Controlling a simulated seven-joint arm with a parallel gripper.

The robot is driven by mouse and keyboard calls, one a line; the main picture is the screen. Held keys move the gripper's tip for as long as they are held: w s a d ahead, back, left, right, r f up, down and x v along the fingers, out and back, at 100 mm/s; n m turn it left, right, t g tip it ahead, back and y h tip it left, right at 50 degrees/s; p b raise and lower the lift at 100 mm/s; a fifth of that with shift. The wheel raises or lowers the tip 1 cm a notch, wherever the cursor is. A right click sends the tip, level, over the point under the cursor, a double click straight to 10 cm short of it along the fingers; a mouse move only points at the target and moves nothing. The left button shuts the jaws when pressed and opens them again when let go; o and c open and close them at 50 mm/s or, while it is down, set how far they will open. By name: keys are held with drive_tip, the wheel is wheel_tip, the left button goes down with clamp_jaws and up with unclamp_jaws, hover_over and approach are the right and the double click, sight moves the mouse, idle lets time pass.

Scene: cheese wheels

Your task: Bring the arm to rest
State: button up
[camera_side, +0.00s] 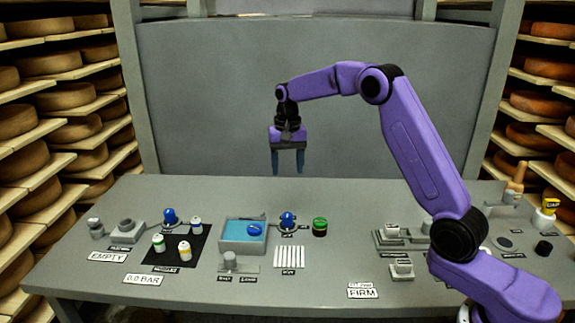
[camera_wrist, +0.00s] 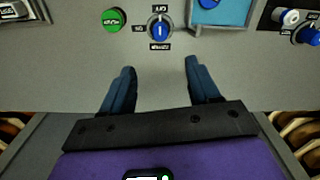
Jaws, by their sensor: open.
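My gripper (camera_side: 287,162) hangs above the back half of the table, pointing down, with its fingers apart and nothing between them. In the wrist view, my gripper (camera_wrist: 160,82) shows two dark blue fingers spread over bare grey table. My purple arm reaches in from the right side of the table, bent at the elbow. The fingertips are clear of the table and touch nothing.
The grey table (camera_side: 330,193) holds a blue-lined tray (camera_side: 235,246), a blue knob (camera_side: 288,220), a green button (camera_side: 320,227) and a black mat (camera_side: 165,254) with small bottles. Cheese shelves flank both sides. The table's back strip is clear.

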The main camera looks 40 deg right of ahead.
drive_tip(key=s+a+r+n, duration=0.2)
drive_tip(key=s+a+n, duration=0.35)
drive_tip(key=s, duration=0.35)
drive_tip(key=s+a+r+n, duration=0.1)
drive_tip(key=s+a+n, duration=0.3)
drive_tip(key=s+a, duration=0.35)
drive_tip(key=s+d+f+n, duration=0.1)
drive_tip(key=s+n, duration=0.4)
drive_tip(key=s, duration=0.8)
drive_tip(key=s+d+f+n, duration=0.2)
drive_tip(key=s+d+n, duration=0.2)
drive_tip(key=s, duration=0.9)
drive_tip(key=shift+s+n, duration=0.2)
drive_tip(key=shift+n, duration=0.35)
